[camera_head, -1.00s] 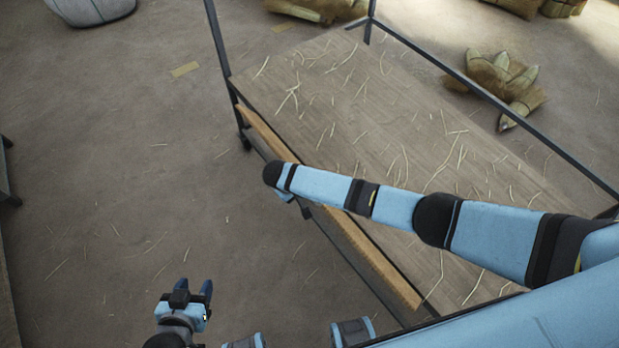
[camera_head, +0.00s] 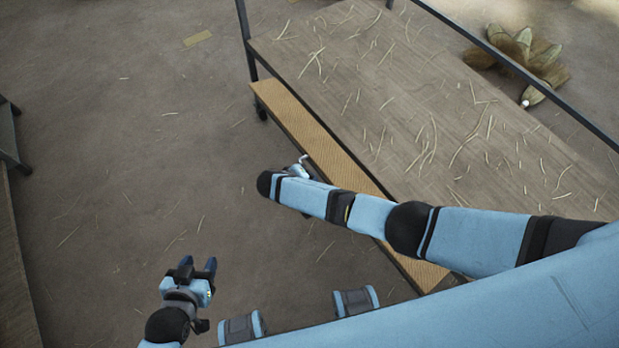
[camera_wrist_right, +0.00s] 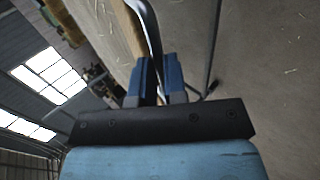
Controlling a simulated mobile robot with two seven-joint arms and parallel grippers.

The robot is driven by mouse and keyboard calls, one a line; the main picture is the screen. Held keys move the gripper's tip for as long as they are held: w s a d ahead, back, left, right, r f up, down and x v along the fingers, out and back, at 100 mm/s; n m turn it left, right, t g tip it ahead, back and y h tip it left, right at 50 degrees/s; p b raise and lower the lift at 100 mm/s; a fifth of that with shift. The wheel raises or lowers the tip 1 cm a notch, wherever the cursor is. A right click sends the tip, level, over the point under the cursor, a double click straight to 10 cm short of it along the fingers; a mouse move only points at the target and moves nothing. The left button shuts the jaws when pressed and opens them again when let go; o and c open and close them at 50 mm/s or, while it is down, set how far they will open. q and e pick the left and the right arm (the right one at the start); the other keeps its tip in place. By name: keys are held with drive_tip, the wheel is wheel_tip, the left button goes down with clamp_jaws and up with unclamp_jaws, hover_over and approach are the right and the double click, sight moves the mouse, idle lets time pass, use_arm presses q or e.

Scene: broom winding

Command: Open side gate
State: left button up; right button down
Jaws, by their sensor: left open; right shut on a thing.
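The side gate (camera_head: 300,122) is a long tan wooden board along the near side of the cart (camera_head: 430,120). In the head view its broad face shows, tilted outward from the bed's edge. My right gripper (camera_head: 298,169) is at the gate's outer side, partly hidden by my own arm. In the right wrist view the fingers (camera_wrist_right: 160,82) are closed on a curved metal handle (camera_wrist_right: 150,32), with the tan gate (camera_wrist_right: 127,28) beside it. My left gripper (camera_head: 198,266) is open and empty over the floor, apart from the gate.
Straw strands lie on the cart bed and floor. Dark metal rails (camera_head: 520,70) frame the cart. A bundle of plant material (camera_head: 520,58) lies beyond it. A dark-legged bench or table (camera_head: 12,145) stands at the left edge.

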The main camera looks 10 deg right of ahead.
drive_tip(key=shift+f, duration=0.15)
idle(0.3)
drive_tip(key=c, duration=1.2)
unclamp_jaws()
drive_tip(key=shift+o, duration=0.2)
drive_tip(key=p+v, duration=0.1)
drive_tip(key=v, duration=1.3)
drive_tip(key=shift+d, duration=0.1)
